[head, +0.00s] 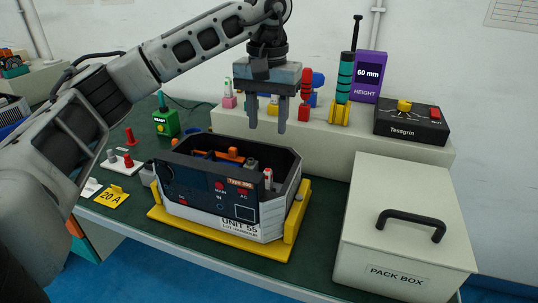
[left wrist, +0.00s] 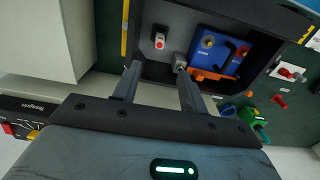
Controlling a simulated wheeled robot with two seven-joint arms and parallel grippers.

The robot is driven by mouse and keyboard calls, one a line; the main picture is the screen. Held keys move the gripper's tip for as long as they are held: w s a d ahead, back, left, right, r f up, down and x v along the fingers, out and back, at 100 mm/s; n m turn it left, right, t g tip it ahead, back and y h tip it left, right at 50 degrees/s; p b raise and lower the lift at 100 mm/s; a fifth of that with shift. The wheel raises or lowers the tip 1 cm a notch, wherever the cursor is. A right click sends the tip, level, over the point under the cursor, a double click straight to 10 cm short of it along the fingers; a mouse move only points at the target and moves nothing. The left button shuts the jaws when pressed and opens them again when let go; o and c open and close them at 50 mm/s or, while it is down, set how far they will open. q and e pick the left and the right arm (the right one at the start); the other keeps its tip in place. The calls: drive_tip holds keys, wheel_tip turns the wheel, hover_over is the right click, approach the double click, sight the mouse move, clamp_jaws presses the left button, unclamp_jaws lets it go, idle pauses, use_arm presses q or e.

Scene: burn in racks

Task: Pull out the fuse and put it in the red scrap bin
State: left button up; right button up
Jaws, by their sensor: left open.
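The open unit with the dark front panel (head: 215,190) sits in a yellow cradle (head: 170,222) on the bench. Inside it are a grey cylindrical part (head: 252,165) and a pale part with a red top (head: 268,177); I cannot tell for sure which is the fuse. In the left wrist view the grey part (left wrist: 180,61) is near one fingertip and the red-topped part (left wrist: 158,40) lies beyond the fingers. My left gripper (head: 267,129) is open and empty, pointing down above the unit's back right. It also shows in the left wrist view (left wrist: 157,68). No red scrap bin is recognisable. My right gripper is not in view.
A pack box (head: 395,260) with a black handle stands at the right. Behind, a pale shelf (head: 340,130) bears a Tesagrin box (head: 411,124), a purple height gauge (head: 368,75) and several coloured tools. A yellow 20 A tag (head: 111,197) and a green device (head: 166,122) are at the left.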

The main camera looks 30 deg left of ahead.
sight(268, 169)
use_arm(q)
wheel_tip(268, 169, down, 14)
drive_tip(key=shift+r, duration=0.15)
idle(0.3)
clamp_jaws()
